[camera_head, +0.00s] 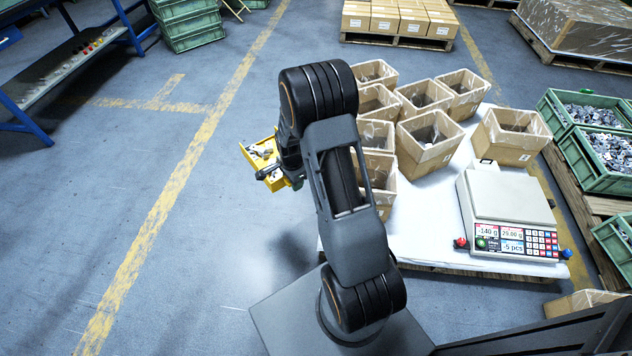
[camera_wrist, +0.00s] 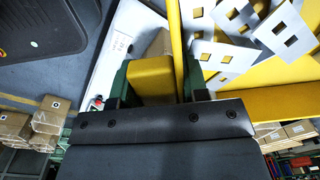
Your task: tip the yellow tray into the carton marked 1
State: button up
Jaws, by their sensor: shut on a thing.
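The yellow tray (camera_head: 266,171) is held left of my arm in the head view, above the floor and clear of the pallet. It holds flat grey stamped parts, which show close up in the wrist view. My gripper (camera_head: 288,172) is shut on the tray's edge; in the wrist view its green fingers (camera_wrist: 158,82) stand either side of a yellow piece of the tray (camera_wrist: 152,76). Several open cartons (camera_head: 428,150) stand on the white-covered pallet right of my arm. I cannot read which is marked 1. My arm partly hides the nearest cartons.
A counting scale (camera_head: 510,205) stands at the pallet's front right, reading -140 g and -5 pcs. Green crates of parts (camera_head: 597,160) stand at the right. Closed cartons (camera_head: 398,20) sit on a pallet behind. The floor at left is clear up to the blue workbench (camera_head: 75,62).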

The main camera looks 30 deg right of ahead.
jog(key=shift+s+d+f+m, duration=0.6)
jog(key=shift+d+f+m, duration=1.65)
jog(key=shift+m, duration=2.25)
jog(key=shift+s+d+f+m, duration=0.6)
jog(key=shift+d+f+m, duration=0.8)
jog(key=shift+f+m, duration=2.4)
jog(key=d+r+y+p, duration=0.2)
jog(key=d+r+y, duration=0.3)
jog(key=r, duration=0.5)
jog(key=d+r+m+g+y+p, duration=0.1)
jog(key=d+r+y+p, duration=0.2)
jog(key=r, duration=0.6)
jog(key=shift+w+d+r+y, duration=0.4)
jog(key=shift+d+y, duration=0.6)
jog(key=shift+d, duration=0.4)
